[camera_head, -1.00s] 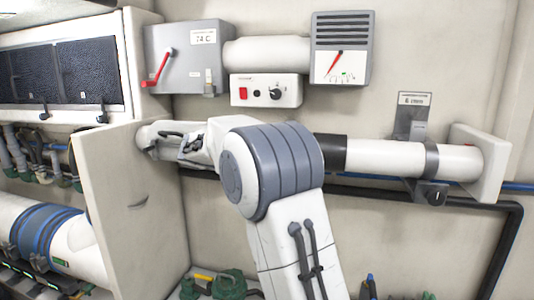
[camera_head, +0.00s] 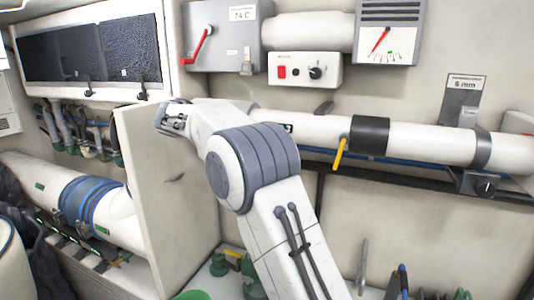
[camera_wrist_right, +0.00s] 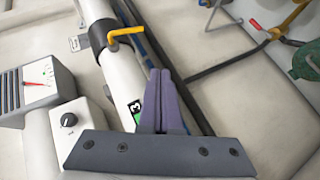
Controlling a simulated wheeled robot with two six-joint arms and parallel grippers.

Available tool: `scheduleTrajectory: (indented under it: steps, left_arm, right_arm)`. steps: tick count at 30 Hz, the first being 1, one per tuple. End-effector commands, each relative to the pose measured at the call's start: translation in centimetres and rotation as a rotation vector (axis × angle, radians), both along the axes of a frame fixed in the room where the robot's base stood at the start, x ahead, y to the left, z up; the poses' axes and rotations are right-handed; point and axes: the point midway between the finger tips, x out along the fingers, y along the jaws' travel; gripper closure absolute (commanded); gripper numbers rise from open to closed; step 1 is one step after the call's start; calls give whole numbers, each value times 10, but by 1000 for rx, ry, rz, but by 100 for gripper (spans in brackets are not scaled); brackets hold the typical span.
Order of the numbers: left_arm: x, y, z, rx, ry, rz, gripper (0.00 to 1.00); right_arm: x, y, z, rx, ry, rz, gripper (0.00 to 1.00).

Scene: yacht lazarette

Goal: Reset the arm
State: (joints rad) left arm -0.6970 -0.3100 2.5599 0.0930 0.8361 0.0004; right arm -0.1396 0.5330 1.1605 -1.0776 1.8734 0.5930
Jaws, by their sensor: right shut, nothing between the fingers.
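My right arm rises from the bottom middle of the head view, bends at a grey-blue joint and reaches left in front of the wall. Its fingertips cannot be made out clearly there. In the right wrist view my right gripper (camera_wrist_right: 160,100) shows its two purple fingers pressed together, with nothing between them. They appear in front of or beside a white pipe (camera_wrist_right: 110,50) with a green label; whether they touch it I cannot tell. My left gripper is not in view.
The white pipe (camera_head: 425,142) carries a yellow handle (camera_head: 340,153). A control panel (camera_head: 305,69), a gauge box (camera_head: 388,38) and a grey box with a red lever (camera_head: 222,35) hang above. A pale partition (camera_head: 165,190) stands left. Green fittings (camera_head: 250,275) lie low.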

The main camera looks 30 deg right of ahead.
Motion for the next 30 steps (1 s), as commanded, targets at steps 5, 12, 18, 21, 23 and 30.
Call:
scheduleTrajectory:
  steps: [5, 12, 18, 21, 23, 30]
  left_arm:
    - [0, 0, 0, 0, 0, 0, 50]
    - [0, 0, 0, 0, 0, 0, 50]
    - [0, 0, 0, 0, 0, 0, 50]
    - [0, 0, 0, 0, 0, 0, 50]
    - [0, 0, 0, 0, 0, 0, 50]
    - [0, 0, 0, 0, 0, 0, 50]
  right_arm:
    - [0, 0, 0, 0, 0, 1, 100]
    - [0, 3, -1, 11, 6, 15, 100]
    - [-15, 52, -38, 216, 114, 246, 100]
    - [-42, 100, -74, 403, 204, 444, 100]
    - [-65, 130, -97, 518, 252, 558, 100]
    - [-190, 228, -177, 938, 371, 917, 100]
